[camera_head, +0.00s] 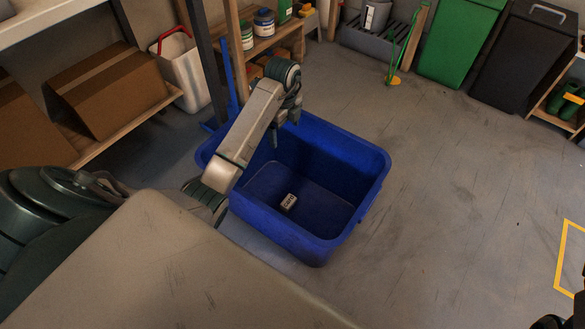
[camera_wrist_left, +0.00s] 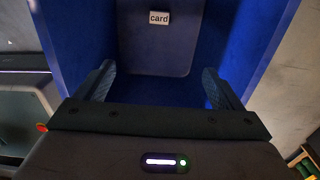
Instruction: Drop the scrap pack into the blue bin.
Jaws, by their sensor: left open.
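The blue bin (camera_head: 375,185) stands open on the floor, and its inside fills much of the left wrist view (camera_wrist_left: 80,30). A small pale pack marked "card" (camera_head: 288,202) lies on the bin's floor; it also shows in the left wrist view (camera_wrist_left: 159,18). My left gripper (camera_head: 285,128) points down over the far part of the bin, above and apart from the pack. In the left wrist view its two fingers are spread wide with nothing between them (camera_wrist_left: 157,85).
A wooden shelf (camera_head: 265,45) with jars stands behind the bin. A cardboard box (camera_head: 110,85) and a white container (camera_head: 183,70) are at the left. Green (camera_head: 460,40) and black (camera_head: 525,60) bins stand at the back right. The floor right of the blue bin is clear.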

